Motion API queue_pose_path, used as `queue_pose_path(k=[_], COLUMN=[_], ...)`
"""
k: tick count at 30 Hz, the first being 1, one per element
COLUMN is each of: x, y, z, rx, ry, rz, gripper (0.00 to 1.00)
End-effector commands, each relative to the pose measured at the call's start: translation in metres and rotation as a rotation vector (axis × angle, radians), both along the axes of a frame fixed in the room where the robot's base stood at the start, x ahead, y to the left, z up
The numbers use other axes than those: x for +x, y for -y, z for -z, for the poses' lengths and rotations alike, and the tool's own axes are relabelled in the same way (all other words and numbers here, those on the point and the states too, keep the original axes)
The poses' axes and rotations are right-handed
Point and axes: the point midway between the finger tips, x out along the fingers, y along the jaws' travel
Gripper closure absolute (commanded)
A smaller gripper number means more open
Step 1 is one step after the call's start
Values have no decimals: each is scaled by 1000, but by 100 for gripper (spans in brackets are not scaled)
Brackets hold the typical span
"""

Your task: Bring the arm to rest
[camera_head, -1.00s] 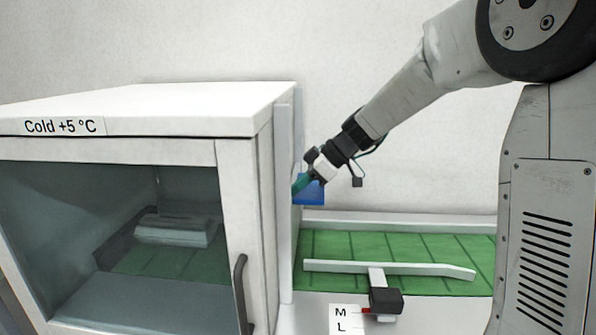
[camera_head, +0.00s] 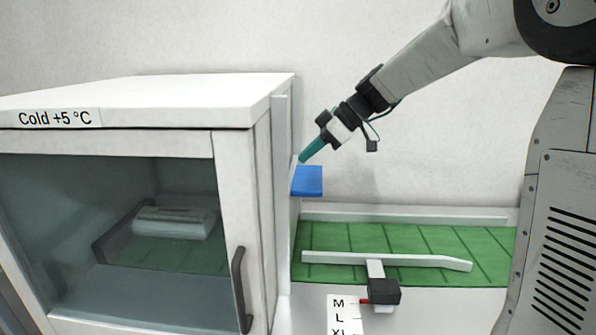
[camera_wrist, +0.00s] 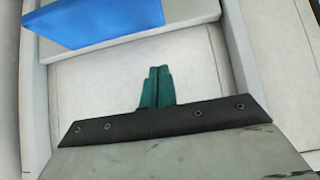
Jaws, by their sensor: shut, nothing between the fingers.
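My gripper (camera_head: 304,157) has green fingers and is at the upper middle of the head view, in front of the white wall and just right of the cold cabinet's side. Its tip is a little above a blue block or panel (camera_head: 308,181) and appears apart from it. In the wrist view the two green fingers (camera_wrist: 158,72) lie together with nothing between them. The blue thing also shows at the top left of the wrist view (camera_wrist: 85,22).
A white cabinet marked "Cold +5 °C" (camera_head: 232,185) stands at left, its glass front showing a grey tray-like object (camera_head: 172,222) inside. A green belt (camera_head: 410,238) with a white guide bar (camera_head: 340,258) and a size scale (camera_head: 340,312) lies at lower right.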

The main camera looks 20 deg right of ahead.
Motion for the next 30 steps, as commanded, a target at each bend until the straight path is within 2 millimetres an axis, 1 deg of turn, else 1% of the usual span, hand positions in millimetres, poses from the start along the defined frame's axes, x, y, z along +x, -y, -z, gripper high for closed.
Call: queue_pose_path(k=[1, 4, 6, 10, 16, 19, 20, 22, 23, 24, 26, 27, 29, 30], x=[-3, -8, -11, -14, -16, -16, -16, -22, -27, -39, -64, -84, -117, -140], y=[9, 21, 28, 36, 39, 39, 40, 43, 45, 47, 48, 46, 43, 42], z=[-9, -24, -31, -40, -44, -44, -43, -31, -21, -9, 5, 12, 23, 29], rx=[-1, 0, 0, 1, 3, 18, 24, 30, 27, 17, -10, -37, -84, -119], ry=[3, 4, 3, 3, -1, -43, -70, -174, -238, -324, -450, -524, -623, -677], rz=[2, 2, 3, 1, 4, 49, 76, 163, 209, 281, 394, 470, 587, 668], gripper=[100, 100, 100, 100, 100, 100, 100, 100, 100, 100, 100, 100, 100, 100])
